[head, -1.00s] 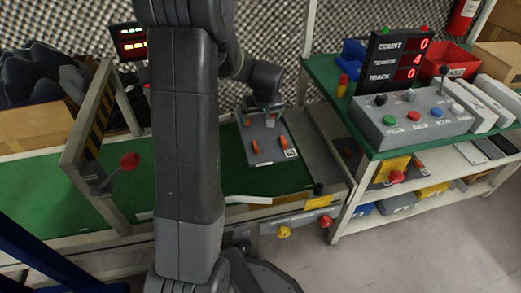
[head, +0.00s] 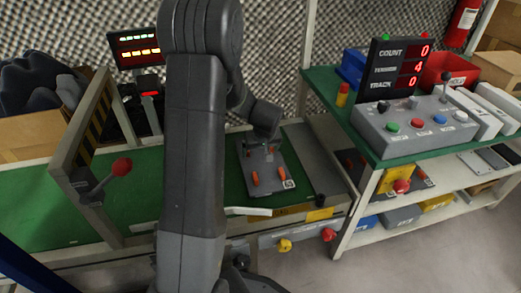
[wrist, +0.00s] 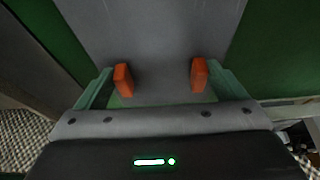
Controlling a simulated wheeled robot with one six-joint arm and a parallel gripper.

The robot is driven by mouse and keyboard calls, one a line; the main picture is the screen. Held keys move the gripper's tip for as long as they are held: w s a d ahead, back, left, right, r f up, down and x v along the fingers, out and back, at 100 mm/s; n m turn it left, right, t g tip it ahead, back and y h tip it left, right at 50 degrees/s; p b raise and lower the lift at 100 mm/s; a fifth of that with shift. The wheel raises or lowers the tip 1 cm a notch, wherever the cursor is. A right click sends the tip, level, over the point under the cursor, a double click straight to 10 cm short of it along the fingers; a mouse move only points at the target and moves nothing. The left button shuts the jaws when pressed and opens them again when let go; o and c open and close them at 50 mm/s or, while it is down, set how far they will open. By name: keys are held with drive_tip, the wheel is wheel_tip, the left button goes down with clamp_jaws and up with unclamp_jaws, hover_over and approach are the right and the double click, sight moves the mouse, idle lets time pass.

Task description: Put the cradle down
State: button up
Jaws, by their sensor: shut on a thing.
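The cradle, a flat grey plate (head: 262,168) with two upright orange pieces and a small black-and-white marker at its corner, is over the green belt in the head view. It also shows as a grey surface in the wrist view (wrist: 155,40). My gripper (head: 266,143) is shut on the cradle at its far end; the grip itself is partly hidden by the wrist. In the wrist view, two teal fingers reach in from the sides, with orange blocks at their inner ends and a gap between. I cannot tell whether the cradle touches the belt (head: 130,165).
A post with a red-knobbed lever (head: 121,167) stands at the left. A grey button box (head: 415,124) and a count display (head: 397,67) stand on the right-hand bench. Open green belt lies left of the cradle, partly behind my arm.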

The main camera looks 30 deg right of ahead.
sight(264, 165)
drive_tip(key=o, duration=1)
drive_tip(key=shift+f, duration=0.15)
drive_tip(key=shift+c, duration=0.2)
drive_tip(key=p+v, duration=0.4)
drive_tip(key=v, duration=0.8)
